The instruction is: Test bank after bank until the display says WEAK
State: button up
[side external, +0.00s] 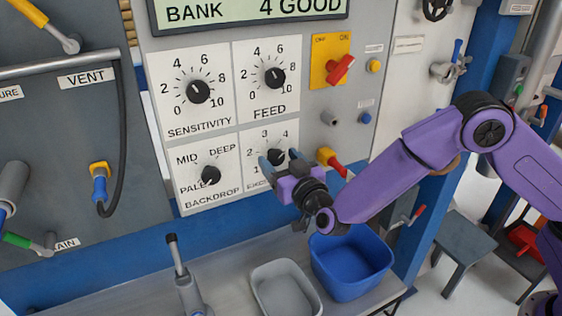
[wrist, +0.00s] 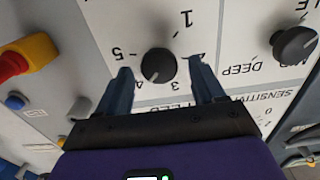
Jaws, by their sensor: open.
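The display (side external: 250,10) reads "BANK 4 GOOD". The numbered selector knob (wrist: 158,65) sits on a white plate with figures around it; in the side view (side external: 278,157) it is partly hidden behind my gripper, and its label is mostly covered. My gripper (wrist: 162,70) is open, with one dark blue finger on each side of this knob. It also shows in the side view (side external: 273,162). I cannot tell whether the fingers touch the knob.
The SENSITIVITY knob (side external: 198,92), FEED knob (side external: 275,77) and BACKDROP knob (side external: 210,175) are close by. A red switch (side external: 341,69) on a yellow plate and a red-and-yellow lever (side external: 331,161) stick out on the right. A grey tray (side external: 262,276) and blue bin (side external: 374,280) stand below.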

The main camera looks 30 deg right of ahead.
jog(key=shift+c, duration=0.3)
jog(key=c, duration=1)
jog(key=shift+o, duration=0.2)
jog(key=shift+m, duration=0.4)
jog(key=m, duration=0.4)
jog(key=shift+m, duration=0.3)
jog(key=m, duration=0.5)
jog(key=shift+d+f+m, duration=0.1)
jog(key=shift+d+m, duration=0.05)
jog(key=shift+m, duration=0.25)
jog(key=o, duration=1)
